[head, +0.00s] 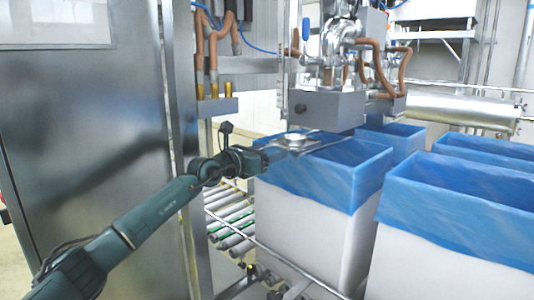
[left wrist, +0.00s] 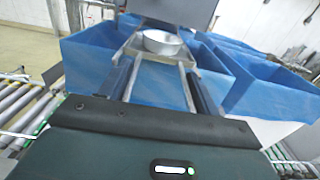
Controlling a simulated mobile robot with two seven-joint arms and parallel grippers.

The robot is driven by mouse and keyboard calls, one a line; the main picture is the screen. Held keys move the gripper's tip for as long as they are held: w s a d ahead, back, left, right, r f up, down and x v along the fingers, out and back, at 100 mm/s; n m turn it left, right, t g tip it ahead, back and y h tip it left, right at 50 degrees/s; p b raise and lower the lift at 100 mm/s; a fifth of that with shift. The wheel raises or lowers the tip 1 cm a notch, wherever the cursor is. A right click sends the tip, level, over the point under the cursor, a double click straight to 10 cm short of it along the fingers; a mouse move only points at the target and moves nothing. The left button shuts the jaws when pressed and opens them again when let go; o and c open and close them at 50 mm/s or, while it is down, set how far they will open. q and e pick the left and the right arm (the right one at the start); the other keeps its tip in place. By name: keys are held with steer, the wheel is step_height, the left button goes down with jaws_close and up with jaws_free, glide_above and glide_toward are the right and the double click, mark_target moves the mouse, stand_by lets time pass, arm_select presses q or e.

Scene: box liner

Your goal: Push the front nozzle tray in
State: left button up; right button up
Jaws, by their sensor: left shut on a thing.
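The front nozzle tray (head: 312,143) is a thin metal frame with a round silver dish (head: 293,138) on it. It sits below the grey filling-head block (head: 329,109) and over the blue-lined front box (head: 325,171). My left gripper (head: 265,153) reaches in from the left and is shut on the near end of the tray. In the left wrist view the tray's rails (left wrist: 187,88) run away from between my two dark fingers, with the dish (left wrist: 161,42) beyond. The exact contact is partly hidden by the gripper body. My right gripper is not in view.
More white boxes with blue liners (head: 463,181) stand to the right. A roller conveyor (head: 230,213) runs below my left arm. A steel cabinet (head: 90,120) fills the left side. Copper-coloured hoses (head: 375,60) hang around the filling head.

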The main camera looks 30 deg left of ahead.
arm_select(q)
steer(key=shift+d+f, duration=0.1)
steer(key=shift+d, duration=0.15)
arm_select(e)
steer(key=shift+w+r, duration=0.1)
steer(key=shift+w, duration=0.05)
arm_select(q)
steer(key=o, duration=1.1)
steer(key=shift+a, duration=0.15)
steer(key=b+v, duration=0.4)
steer(key=v, duration=0.9)
steer(key=shift+s, duration=0.1)
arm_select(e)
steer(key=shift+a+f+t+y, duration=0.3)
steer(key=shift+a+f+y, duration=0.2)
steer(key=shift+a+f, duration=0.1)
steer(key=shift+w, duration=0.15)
